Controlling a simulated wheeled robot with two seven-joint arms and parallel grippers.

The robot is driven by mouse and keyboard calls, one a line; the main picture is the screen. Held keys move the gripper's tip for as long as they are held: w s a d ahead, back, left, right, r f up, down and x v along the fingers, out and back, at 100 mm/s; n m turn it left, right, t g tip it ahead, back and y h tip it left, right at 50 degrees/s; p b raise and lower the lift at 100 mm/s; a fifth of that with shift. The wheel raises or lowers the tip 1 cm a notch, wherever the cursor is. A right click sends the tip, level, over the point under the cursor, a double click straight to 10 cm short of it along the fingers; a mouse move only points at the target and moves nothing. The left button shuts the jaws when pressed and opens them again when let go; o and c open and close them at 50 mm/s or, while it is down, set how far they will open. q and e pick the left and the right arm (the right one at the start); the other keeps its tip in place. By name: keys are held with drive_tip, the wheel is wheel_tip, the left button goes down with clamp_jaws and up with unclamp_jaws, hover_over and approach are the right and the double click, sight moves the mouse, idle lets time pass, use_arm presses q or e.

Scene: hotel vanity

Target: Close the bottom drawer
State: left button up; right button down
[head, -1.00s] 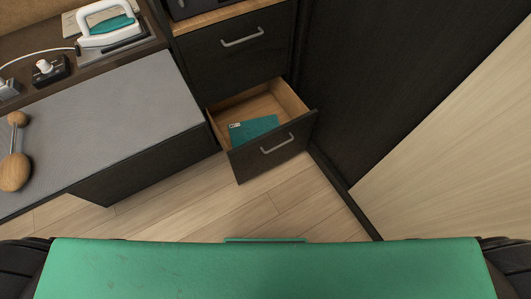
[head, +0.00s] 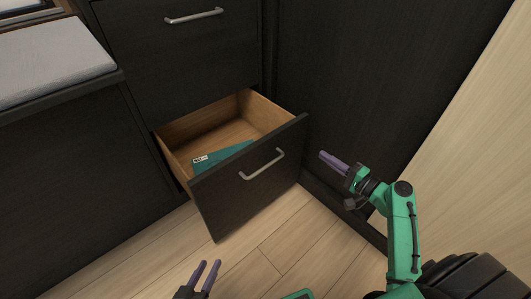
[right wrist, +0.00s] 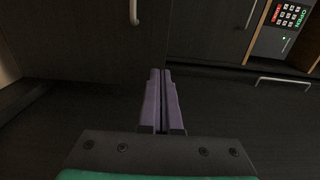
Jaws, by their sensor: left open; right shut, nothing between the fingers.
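The bottom drawer (head: 250,190) is pulled open, its dark front standing out from the cabinet, with a silver bar handle (head: 262,164). Its wooden inside shows a teal flat item (head: 222,157) with a small white label. My right gripper (head: 322,155) is shut and empty, to the right of the drawer front and apart from it. Its closed purple fingers also show in the right wrist view (right wrist: 161,72). My left gripper (head: 209,264) is open and empty, low in the head view, in front of the drawer and apart from it.
A shut drawer (head: 190,60) with a bar handle is above. A grey-cushioned bench (head: 50,60) stands at the left. A dark panel (head: 370,80) rises at the right. Light wood floor (head: 285,245) is clear before the drawer. The right wrist view shows a keypad (right wrist: 287,15).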

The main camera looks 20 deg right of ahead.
sight(287, 129)
drive_tip(key=x, duration=0.4)
drive_tip(key=b+x, duration=0.1)
drive_tip(key=x, duration=0.3)
drive_tip(key=b+x, duration=0.1)
drive_tip(key=x, duration=0.4)
drive_tip(key=shift+r, duration=0.35)
use_arm(q)
drive_tip(key=shift+d+f+t, duration=0.15)
drive_tip(key=shift+f+t, duration=0.25)
drive_tip(key=shift+f, duration=0.9)
use_arm(e)
drive_tip(key=shift+w+a+r, duration=0.1)
drive_tip(key=shift+w+a, duration=0.15)
drive_tip(key=shift+w, duration=0.2)
use_arm(q)
drive_tip(key=shift+f, duration=0.1)
use_arm(e)
drive_tip(key=shift+w, duration=0.15)
